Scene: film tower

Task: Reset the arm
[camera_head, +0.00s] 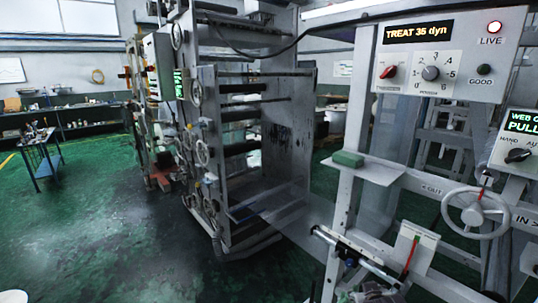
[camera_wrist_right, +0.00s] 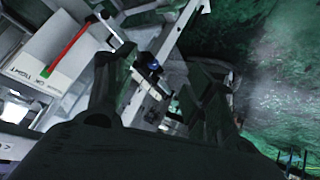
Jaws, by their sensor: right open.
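My right gripper (camera_wrist_right: 160,72) shows in the right wrist view as two dark fingers spread apart, with nothing held between them. Beyond the fingers is a pale metal bar with a dark clamp-like fitting and a blue spot (camera_wrist_right: 155,65). A white box with a red lever (camera_wrist_right: 68,45) lies to the left of the fingers. In the head view the same kind of white box with a red lever (camera_head: 411,246) stands at the lower right, beside a rail with a dark fitting (camera_head: 352,253). My left gripper is not in view.
Below are a handwheel (camera_head: 475,213) and a green block (camera_head: 348,159) on a shelf. A tall roller machine (camera_head: 245,130) fills the middle. Green floor (camera_head: 110,240) is open at left.

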